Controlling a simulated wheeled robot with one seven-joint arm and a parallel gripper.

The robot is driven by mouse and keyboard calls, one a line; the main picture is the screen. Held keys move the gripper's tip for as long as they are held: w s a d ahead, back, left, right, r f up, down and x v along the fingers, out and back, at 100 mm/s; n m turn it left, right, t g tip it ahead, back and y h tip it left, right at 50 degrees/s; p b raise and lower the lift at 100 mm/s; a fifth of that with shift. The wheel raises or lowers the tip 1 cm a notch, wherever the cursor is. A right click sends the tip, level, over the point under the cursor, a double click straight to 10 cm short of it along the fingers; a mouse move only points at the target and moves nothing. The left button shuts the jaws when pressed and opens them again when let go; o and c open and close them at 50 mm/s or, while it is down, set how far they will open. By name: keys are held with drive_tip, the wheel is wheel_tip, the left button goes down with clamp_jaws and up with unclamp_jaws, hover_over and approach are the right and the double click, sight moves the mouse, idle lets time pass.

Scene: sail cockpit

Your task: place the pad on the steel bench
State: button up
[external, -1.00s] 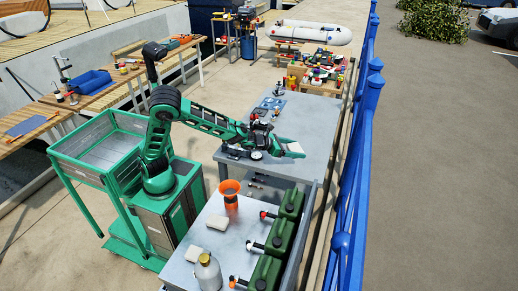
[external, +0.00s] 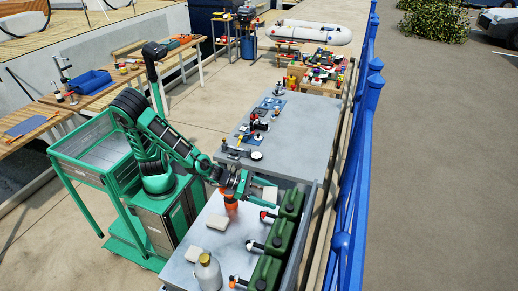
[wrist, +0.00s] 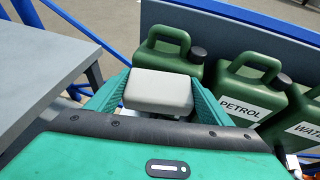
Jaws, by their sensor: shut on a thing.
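The pad is a pale grey block with rounded edges. In the wrist view the pad (wrist: 158,90) sits between the two green fingers of my gripper (wrist: 157,97), which are shut on it. In the external view my gripper (external: 262,196) holds the pad (external: 270,193) near the far end of the near grey bench (external: 222,250), close to the jerrycans. The other grey metal bench (external: 300,140) lies beyond it. Its edge shows at the left of the wrist view (wrist: 50,65). I cannot tell the pad's exact height.
Green jerrycans (external: 279,235) stand along the near bench's right side; one reads PETROL (wrist: 243,95). An orange funnel (external: 230,198) is partly hidden by my arm. Two pale blocks (external: 217,222) and a metal bottle (external: 207,272) stand there. The far bench has clear room at its right.

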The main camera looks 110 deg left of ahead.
drive_tip(key=shift+n+y, duration=0.3)
drive_tip(key=shift+y, duration=0.2)
drive_tip(key=f, duration=0.2)
drive_tip(key=s+d+f, duration=0.1)
drive_tip(key=f, duration=0.1)
drive_tip(key=shift+s+f, duration=0.2)
drive_tip(key=shift+f, duration=0.15)
drive_tip(key=shift+a, duration=0.15)
drive_tip(key=shift+r, duration=0.15)
idle(0.7)
